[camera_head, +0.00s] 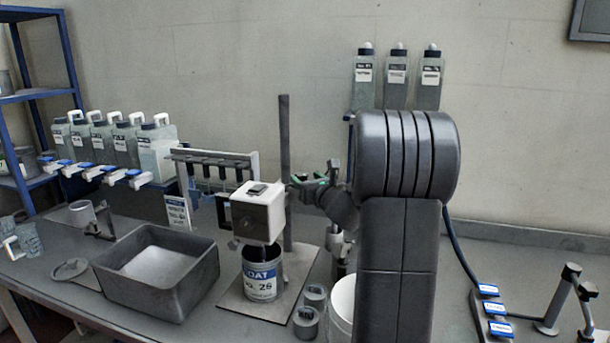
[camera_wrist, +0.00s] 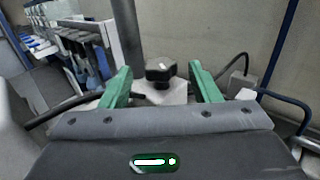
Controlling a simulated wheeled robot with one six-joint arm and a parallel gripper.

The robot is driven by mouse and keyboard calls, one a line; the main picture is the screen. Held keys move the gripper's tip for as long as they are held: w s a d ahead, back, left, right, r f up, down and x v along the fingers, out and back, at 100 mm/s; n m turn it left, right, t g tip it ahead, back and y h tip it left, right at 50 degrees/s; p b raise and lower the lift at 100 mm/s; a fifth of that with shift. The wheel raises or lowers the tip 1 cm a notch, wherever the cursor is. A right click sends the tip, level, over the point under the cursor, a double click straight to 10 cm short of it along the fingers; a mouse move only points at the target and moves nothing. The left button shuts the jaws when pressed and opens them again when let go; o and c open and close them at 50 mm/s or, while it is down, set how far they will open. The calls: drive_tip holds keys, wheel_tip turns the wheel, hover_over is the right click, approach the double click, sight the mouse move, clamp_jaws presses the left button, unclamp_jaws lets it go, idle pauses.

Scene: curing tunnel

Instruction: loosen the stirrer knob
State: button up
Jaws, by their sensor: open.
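The stirrer has a white head (camera_head: 258,212) beside a tall dark post (camera_head: 285,150), over a can with a blue and white label (camera_head: 262,282). In the wrist view a black lobed knob (camera_wrist: 160,69) sits on a pale block (camera_wrist: 165,92), right of the post (camera_wrist: 127,35). My gripper (camera_wrist: 160,80) is open, with one green finger on each side of the knob in that view and gaps to both. I cannot tell its exact distance from the knob. In the head view the gripper (camera_head: 311,183) is just right of the post; I cannot clearly make out the knob there.
A grey tray (camera_head: 133,292) stands left of the can. A rack with hanging tools (camera_head: 215,160) is behind the stirrer. Grey rings (camera_head: 306,322) and a white bucket (camera_head: 341,305) stand near my arm. Blue-labelled switches (camera_head: 490,308) are at the right. Several bottles (camera_head: 118,145) stand at the left.

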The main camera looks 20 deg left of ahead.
drive_tip(key=shift+x, duration=1)
drive_tip(key=c, duration=1)
